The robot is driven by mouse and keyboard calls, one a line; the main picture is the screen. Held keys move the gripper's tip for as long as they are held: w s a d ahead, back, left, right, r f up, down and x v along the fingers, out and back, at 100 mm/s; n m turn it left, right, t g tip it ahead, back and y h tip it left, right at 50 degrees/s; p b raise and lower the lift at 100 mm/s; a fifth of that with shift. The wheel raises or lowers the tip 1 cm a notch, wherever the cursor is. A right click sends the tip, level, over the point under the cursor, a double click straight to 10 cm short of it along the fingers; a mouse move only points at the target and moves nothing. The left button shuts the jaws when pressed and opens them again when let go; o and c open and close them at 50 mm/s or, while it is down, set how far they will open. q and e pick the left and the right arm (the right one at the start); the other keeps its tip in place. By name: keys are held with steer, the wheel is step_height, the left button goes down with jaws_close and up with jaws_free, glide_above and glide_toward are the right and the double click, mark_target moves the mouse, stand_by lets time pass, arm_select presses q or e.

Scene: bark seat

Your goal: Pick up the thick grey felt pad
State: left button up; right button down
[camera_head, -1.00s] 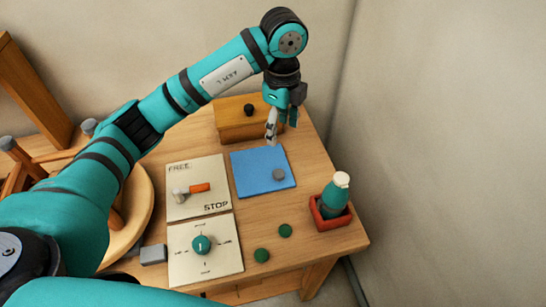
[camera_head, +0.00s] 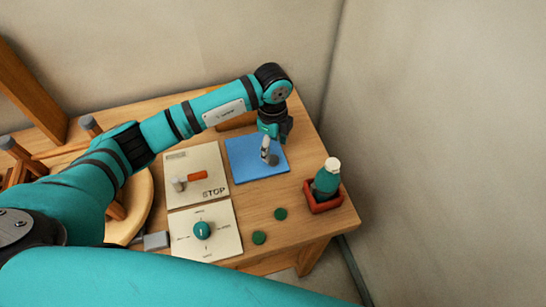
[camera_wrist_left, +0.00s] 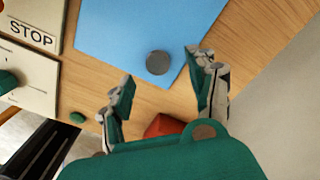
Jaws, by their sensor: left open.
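The grey felt pad (camera_head: 273,159) is a small round disc lying on the blue mat (camera_head: 245,172), near its right front part. In the left wrist view the pad (camera_wrist_left: 158,63) lies flat near the mat's edge. My left gripper (camera_head: 268,151) is low over the mat, right by the pad, pointing down. In the left wrist view its open fingers (camera_wrist_left: 161,72) show on either side of the pad's position, with nothing between them held. Whether a fingertip touches the pad or mat, I cannot tell. My right gripper is not in view.
Two green discs (camera_head: 259,238) lie on the table (camera_head: 290,235) in front. A teal bottle (camera_head: 327,178) stands in a red tray (camera_head: 325,205) at right. Left are a STOP panel (camera_head: 212,165), a dial panel (camera_head: 220,240) and a grey block (camera_head: 156,240). A wooden box (camera_head: 236,120) stands behind.

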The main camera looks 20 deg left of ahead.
mark_target(273, 159)
arm_select(q)
steer(key=f, duration=0.2)
steer(key=f+p, duration=0.1)
steer(key=shift+s+f, duration=0.2)
steer(key=shift+f, duration=0.2)
steer(key=shift+f+p, duration=0.3)
steer(key=shift+d, duration=0.1)
steer(key=c, duration=0.8)
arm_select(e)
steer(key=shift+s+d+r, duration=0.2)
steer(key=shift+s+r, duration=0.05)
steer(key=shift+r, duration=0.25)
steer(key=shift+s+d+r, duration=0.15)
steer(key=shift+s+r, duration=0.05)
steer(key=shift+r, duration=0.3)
